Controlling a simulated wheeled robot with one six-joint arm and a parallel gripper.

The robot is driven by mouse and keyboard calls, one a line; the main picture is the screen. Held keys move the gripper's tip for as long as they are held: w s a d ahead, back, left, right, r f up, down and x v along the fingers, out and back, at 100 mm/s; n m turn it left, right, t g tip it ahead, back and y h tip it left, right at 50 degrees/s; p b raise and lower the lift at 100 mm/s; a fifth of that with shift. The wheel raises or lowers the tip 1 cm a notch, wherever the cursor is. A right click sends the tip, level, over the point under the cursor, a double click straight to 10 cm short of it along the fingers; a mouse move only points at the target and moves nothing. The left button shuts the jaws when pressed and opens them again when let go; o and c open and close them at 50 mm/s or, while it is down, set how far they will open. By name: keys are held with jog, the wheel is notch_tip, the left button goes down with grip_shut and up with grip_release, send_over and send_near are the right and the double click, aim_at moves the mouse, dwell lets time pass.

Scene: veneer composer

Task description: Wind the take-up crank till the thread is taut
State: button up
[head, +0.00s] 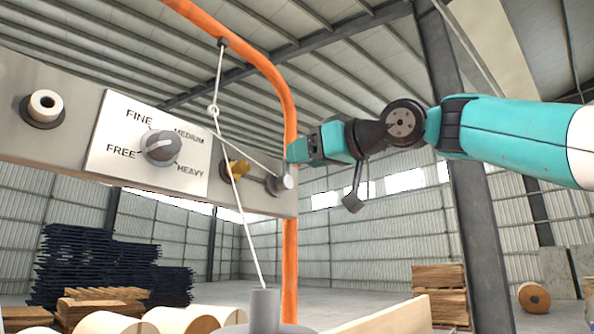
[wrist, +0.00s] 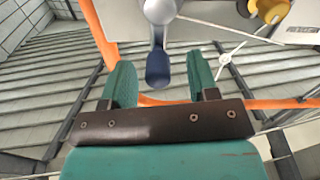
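The take-up crank (wrist: 159,12) shows at the top of the wrist view, with its dark blue handle (wrist: 157,70) pointing toward me. My gripper (wrist: 158,66) has its two green fingers apart, one on each side of the handle, with gaps visible on both sides. In the head view my gripper (head: 297,150) is at the panel's right end, by a grey cylindrical hub (head: 281,184); the handle is not clear there. Another white strand (head: 240,215) drops to a grey post.
The panel has a dial (head: 162,147) whose pointer faces FREE, a brass-yellow knob (head: 236,169) close to the crank, and a roller (head: 44,106) at left. An orange tube (head: 291,120) passes close behind my gripper. Open space lies to the right of the panel.

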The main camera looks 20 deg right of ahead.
jog(key=shift+s, duration=0.1)
jog(key=v, duration=0.5)
jog(key=shift+s+d+b, duration=0.25)
jog(key=shift+s+b, duration=0.05)
jog(key=shift+s, duration=0.05)
dwell(0.5)
